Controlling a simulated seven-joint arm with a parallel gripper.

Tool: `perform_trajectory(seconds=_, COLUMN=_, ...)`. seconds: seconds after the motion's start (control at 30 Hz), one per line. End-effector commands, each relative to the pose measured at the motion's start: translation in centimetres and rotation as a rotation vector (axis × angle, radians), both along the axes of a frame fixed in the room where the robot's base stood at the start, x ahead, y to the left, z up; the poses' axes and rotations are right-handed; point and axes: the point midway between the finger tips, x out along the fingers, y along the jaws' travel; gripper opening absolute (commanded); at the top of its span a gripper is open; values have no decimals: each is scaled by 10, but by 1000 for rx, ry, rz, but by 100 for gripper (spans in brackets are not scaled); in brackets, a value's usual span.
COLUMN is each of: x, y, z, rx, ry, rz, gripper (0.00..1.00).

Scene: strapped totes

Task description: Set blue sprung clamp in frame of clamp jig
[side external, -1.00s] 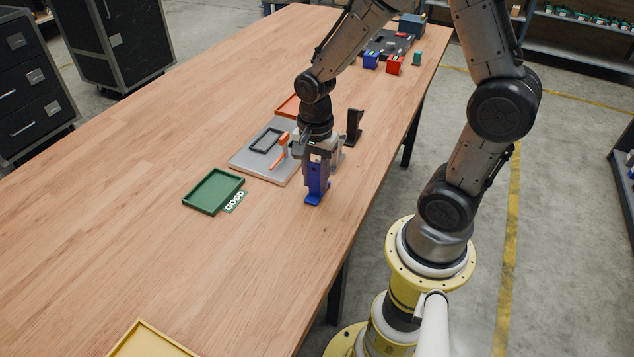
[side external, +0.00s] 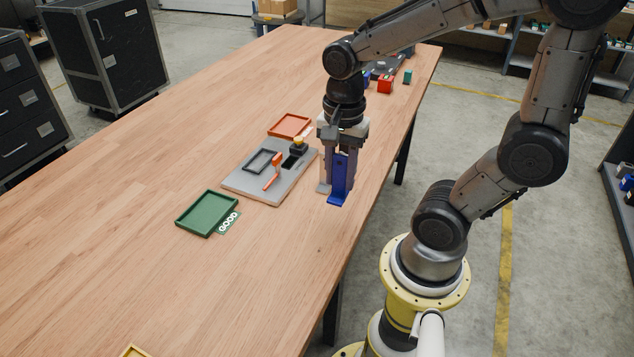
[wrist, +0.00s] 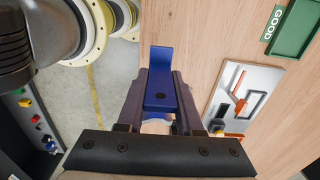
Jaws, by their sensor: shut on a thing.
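My gripper (side external: 340,165) is shut on the blue sprung clamp (side external: 342,178), which hangs upright below it near the table's right edge. Whether its foot touches the table is unclear. In the wrist view the clamp (wrist: 160,88) sits between both fingers (wrist: 158,108), with its flat end pointing away. The clamp jig (side external: 245,182) is a grey plate to the left of my gripper. The jig also shows at right in the wrist view (wrist: 237,72).
A green tray (side external: 184,220) with a GOOD label (side external: 228,222) lies in front of the jig. An orange-red tray (side external: 274,131) lies behind it. A red box (side external: 385,85) and other parts stand at the far end. The table's left and front are largely clear.

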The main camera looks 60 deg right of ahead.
Motion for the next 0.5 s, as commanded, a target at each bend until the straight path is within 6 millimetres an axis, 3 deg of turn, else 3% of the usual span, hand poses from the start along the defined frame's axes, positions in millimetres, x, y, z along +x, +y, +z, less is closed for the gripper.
perform_trajectory(seconds=0.1, x=-24, y=4, z=12, rx=-1, ry=-8, rz=0, gripper=0)
perform_trajectory(seconds=0.3, x=-53, y=8, z=25, rx=-1, ry=-6, rz=0, gripper=0)
perform_trajectory(seconds=0.5, x=-60, y=9, z=34, rx=0, ry=-2, rz=15, gripper=0)
